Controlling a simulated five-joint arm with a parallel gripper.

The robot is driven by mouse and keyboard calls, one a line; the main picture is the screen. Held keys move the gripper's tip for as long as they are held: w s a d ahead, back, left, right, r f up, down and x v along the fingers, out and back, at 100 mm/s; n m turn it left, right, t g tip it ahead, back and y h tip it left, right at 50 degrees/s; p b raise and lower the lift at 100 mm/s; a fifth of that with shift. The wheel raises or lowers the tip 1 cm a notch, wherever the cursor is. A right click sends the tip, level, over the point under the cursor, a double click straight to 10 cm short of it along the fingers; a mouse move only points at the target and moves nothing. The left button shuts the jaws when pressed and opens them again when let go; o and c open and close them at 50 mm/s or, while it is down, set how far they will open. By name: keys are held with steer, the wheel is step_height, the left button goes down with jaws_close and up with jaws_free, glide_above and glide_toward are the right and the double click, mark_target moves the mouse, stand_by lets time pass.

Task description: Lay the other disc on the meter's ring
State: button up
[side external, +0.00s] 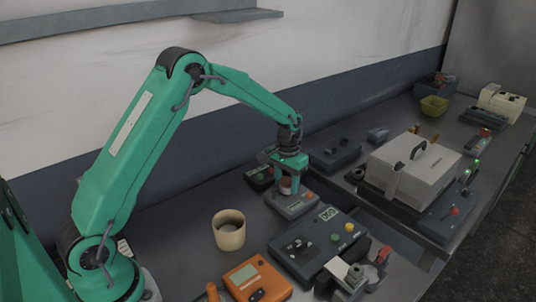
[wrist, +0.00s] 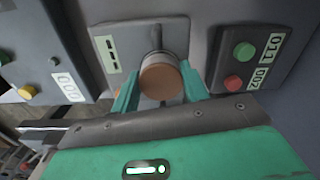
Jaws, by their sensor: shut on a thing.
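My gripper (side external: 287,184) points down above a light grey box (side external: 298,207), which I take to be the meter. In the wrist view its two green fingers (wrist: 159,86) are shut on a round copper-brown disc (wrist: 160,82). The disc (side external: 286,190) also shows small between the fingers in the side view. Behind the disc in the wrist view is the box's grey top (wrist: 118,38), with a pale label at its left.
A cream cup (side external: 229,236) stands left of the grey box. An orange device (side external: 257,277) and a dark button panel (side external: 315,246) sit in front. A dark unit (side external: 259,177) is close behind the gripper. A large white case (side external: 413,165) stands to the right.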

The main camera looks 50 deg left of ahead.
mark_target(287, 182)
steer(key=shift+f, duration=0.3)
steer(key=o, duration=1.1)
steer(key=shift+o, duration=0.2)
steer(key=shift+r, duration=0.1)
step_height(287, 182, up, 7)
steer(key=shift+f, duration=0.1)
steer(key=shift+r, duration=0.4)
